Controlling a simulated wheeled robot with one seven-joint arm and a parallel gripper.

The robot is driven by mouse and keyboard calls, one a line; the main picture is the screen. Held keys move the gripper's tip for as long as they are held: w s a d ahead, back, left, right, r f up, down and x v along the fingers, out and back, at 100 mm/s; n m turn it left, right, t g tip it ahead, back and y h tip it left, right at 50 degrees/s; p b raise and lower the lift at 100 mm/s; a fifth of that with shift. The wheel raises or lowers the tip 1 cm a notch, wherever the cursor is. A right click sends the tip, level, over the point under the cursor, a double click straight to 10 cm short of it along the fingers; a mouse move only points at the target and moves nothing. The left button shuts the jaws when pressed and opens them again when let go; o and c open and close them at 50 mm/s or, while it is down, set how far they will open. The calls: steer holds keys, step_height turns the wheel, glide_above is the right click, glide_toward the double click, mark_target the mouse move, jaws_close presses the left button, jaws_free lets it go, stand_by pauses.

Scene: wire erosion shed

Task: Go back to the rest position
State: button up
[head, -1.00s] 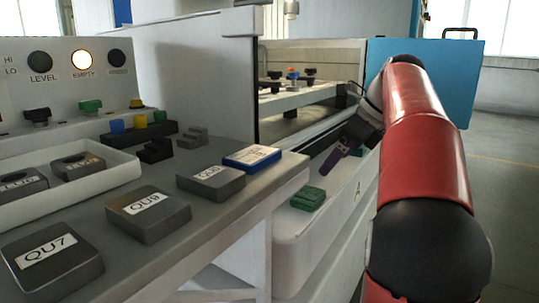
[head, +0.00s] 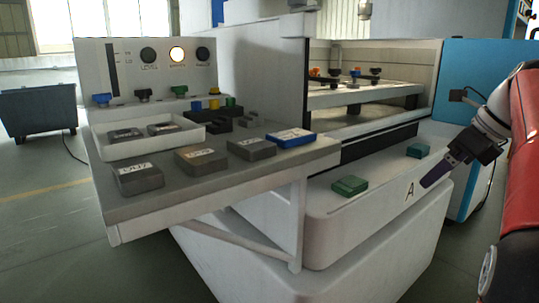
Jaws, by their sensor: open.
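My gripper (head: 432,179) is at the right of the head view, at the end of my red arm. It is open, and no object shows in it. Its dark purple finger points down and left, in front of the white machine front (head: 376,222) near the letter A. I see it from the side, so the gap between the fingers is hidden. A green block (head: 349,185) lies on the white ledge to its left. A teal block (head: 418,150) lies on the ledge behind it.
A grey shelf (head: 115,212) holds several labelled blocks, one of them blue and white (head: 290,138), and a white tray (head: 104,149). A control panel (head: 130,65) with a lit lamp (head: 177,54) stands behind. A blue cabinet (head: 475,65) is at right. Open floor (head: 45,200) lies at left.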

steer(key=s+a+f+n+h, duration=0.1)
steer(key=s+a+f+n, duration=0.35)
steer(key=a+n, duration=0.25)
steer(key=s+a+f+n+h, duration=0.1)
steer(key=s+a+f+n, duration=0.2)
steer(key=s+a+n, duration=0.25)
steer(key=s+a+f+n+h, duration=0.1)
steer(key=s+a+f+n, duration=0.2)
steer(key=s+f+n, duration=0.2)
steer(key=s+a+f+n+p, duration=0.1)
steer(key=s+a+f+n, duration=0.3)
steer(key=n, duration=0.7)
step_height(320, 180, down, 4)
steer(key=shift+s+f+t+h, duration=0.1)
steer(key=shift+s+t+h, duration=0.25)
steer(key=shift+s, duration=0.85)
